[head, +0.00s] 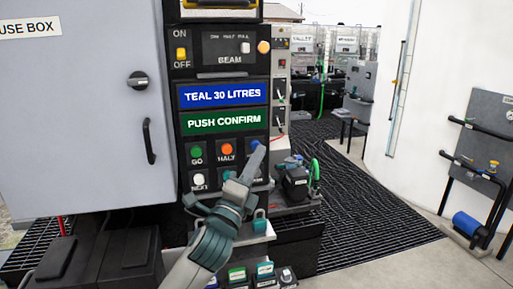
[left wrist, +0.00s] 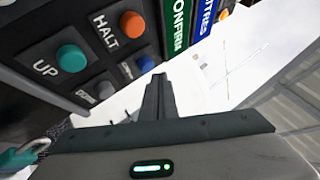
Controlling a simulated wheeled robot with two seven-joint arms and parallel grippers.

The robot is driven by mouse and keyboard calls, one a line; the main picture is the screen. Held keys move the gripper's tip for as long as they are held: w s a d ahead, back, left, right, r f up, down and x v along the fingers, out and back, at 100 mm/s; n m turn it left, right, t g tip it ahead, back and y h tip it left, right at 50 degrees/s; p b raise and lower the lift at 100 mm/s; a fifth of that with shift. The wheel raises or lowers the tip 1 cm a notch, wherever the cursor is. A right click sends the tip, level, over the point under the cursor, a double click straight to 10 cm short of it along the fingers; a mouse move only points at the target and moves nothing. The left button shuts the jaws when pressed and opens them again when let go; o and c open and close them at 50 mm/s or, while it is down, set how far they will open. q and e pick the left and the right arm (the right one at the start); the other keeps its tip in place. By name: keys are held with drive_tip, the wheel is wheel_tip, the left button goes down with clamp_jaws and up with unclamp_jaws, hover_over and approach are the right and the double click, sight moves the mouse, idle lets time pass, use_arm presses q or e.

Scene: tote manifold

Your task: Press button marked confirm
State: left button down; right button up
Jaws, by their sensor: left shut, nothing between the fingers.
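The button panel (head: 243,165) is on the machine's front, under a green sign reading PUSH CONFIRM (head: 224,121). It bears a green GO button (head: 196,151), an orange HALT button (head: 227,149) and a blue button (head: 255,145) at the upper right. I cannot read the blue button's label for certain. My left gripper (head: 258,155) is shut and empty, its tips close in front of the blue button and partly covering it. In the left wrist view the shut fingers (left wrist: 158,88) point up beside the blue button (left wrist: 146,64); contact cannot be told. My right gripper is out of view.
A teal UP button (left wrist: 71,57) and a grey button (left wrist: 105,90) sit close by on the panel. A blue sign reads TEAL 30 LITRES (head: 224,94). A grey fuse box (head: 75,110) stands left. Dark floor matting (head: 365,205) lies open to the right.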

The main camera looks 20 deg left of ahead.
use_arm(q)
drive_tip(key=shift+w+a, duration=0.1)
drive_tip(key=shift+w, duration=0.05)
idle(0.5)
drive_tip(key=shift+w+a, duration=0.15)
drive_tip(key=shift+w, duration=0.05)
drive_tip(key=shift+w+a, duration=0.35)
drive_tip(key=shift+w, duration=0.15)
idle(1.2)
drive_tip(key=shift+d, duration=0.1)
idle(0.4)
drive_tip(key=shift+s+d+p, duration=0.45)
drive_tip(key=shift+s+p, duration=0.05)
drive_tip(key=shift+s, duration=0.35)
drive_tip(key=shift+s+d, duration=0.1)
drive_tip(key=s+d, duration=0.1)
drive_tip(key=s+p, duration=0.1)
drive_tip(key=s+d, duration=0.1)
drive_tip(key=s, duration=0.1)
drive_tip(key=shift+d+p, duration=0.3)
drive_tip(key=shift+d, duration=0.05)
idle(0.6)
